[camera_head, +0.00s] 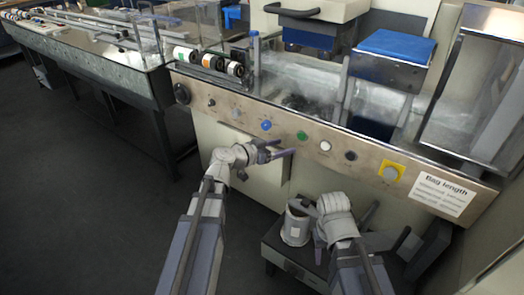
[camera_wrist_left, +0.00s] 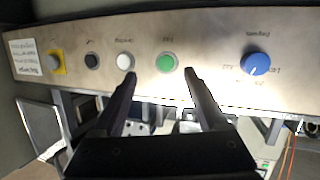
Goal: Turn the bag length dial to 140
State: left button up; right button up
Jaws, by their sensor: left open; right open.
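A blue dial (camera_head: 266,125) with a white pointer mark sits on the steel control panel (camera_head: 228,100). It also shows in the left wrist view (camera_wrist_left: 255,64), upside down, with small markings around it that I cannot read. My left gripper (camera_head: 280,149) is open and empty in front of the panel, below the dial and the green button. In the left wrist view its fingertips (camera_wrist_left: 160,74) lie left of the dial, around the green button's side, not on the dial. My right gripper (camera_head: 308,222) is open, low in front of the machine; its fingers are partly unclear.
Right of the dial on the panel are a green button (camera_head: 302,135), a white button (camera_head: 325,146), a black button (camera_head: 351,156) and a yellow-backed button (camera_head: 390,173). A "Bag length" sign (camera_head: 441,192) is at the right end. Open floor lies at left.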

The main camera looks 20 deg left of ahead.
aim_at(264, 127)
pick_arm(q)
jog(key=w+a+f+n+t+y+b, duration=0.1)
jog(key=w+a+t+b, duration=0.15)
jog(key=a, duration=0.35)
jog(key=w+a+f+n+t+y+b, duration=0.1)
jog(key=a+t+y+b, duration=0.15)
jog(key=a, duration=0.35)
jog(key=shift+h, duration=0.35)
jog(key=shift+b+x, duration=0.35)
jog(key=shift+x, duration=3.65)
jog(key=shift+f, duration=0.2)
pick_arm(e)
notch_tip(264, 127, down, 8)
pick_arm(q)
jog(key=shift+s, duration=0.1)
grip_shut()
